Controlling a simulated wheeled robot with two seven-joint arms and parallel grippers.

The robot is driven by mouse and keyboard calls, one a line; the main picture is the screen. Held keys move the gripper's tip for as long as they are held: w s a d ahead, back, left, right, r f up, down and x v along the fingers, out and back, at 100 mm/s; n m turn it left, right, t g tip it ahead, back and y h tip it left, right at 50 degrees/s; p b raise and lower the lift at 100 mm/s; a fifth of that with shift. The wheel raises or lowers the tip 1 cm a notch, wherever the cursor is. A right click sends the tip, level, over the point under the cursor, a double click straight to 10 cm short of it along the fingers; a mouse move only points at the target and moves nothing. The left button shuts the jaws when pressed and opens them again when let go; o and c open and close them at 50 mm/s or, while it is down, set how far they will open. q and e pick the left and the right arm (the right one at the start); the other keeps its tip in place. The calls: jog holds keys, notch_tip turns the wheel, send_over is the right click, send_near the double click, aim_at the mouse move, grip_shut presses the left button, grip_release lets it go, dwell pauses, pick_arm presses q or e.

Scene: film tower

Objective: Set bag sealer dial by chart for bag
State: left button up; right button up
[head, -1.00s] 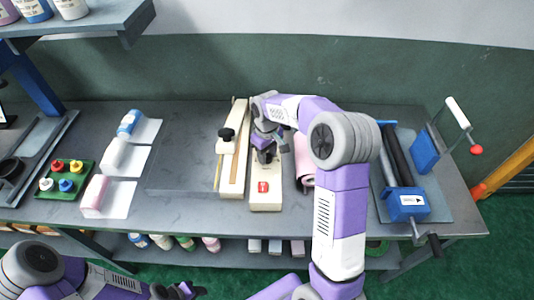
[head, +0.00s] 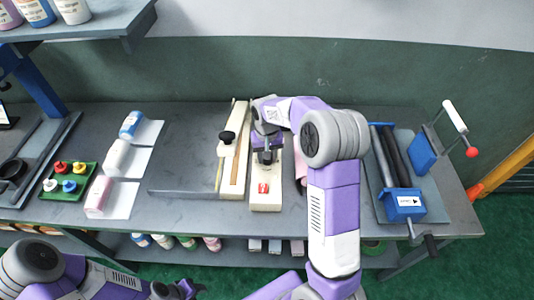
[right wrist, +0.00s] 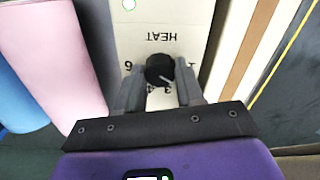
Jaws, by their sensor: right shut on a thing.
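The bag sealer is a long cream body (head: 265,196) with a red switch (head: 263,188) at its front. Its dial, a small black knob with a pale pointer line (right wrist: 160,70), sits below the upside-down word HEAT, with numbers around it, partly hidden by the fingers. My right gripper (head: 268,156) is over the sealer; in the right wrist view (right wrist: 160,78) its fingers are shut on the dial from both sides. My left gripper (head: 180,290) is low at the left, away from the bench; its jaws are too small to read. I cannot make out a chart.
A cream bar with a black knob (head: 227,136) lies left of the sealer. Pink (right wrist: 62,50) and blue (right wrist: 15,95) rolls lie close on its other side. A blue roller device (head: 405,204) stands right. Blue, white and pink items lie on white sheets (head: 122,196) at left.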

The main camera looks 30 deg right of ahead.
jog(key=m+p, duration=0.1)
jog(key=m, duration=0.3)
jog(key=shift+r+m, duration=0.15)
jog(key=shift+m, duration=0.15)
jog(key=shift+m+p, duration=0.8)
jog(key=shift+m, duration=0.7)
jog(key=o, duration=1)
jog(key=shift+o, duration=0.2)
notch_tip(320, 180, up, 7)
jog(key=shift+r+p, duration=0.2)
jog(key=shift+p, duration=0.45)
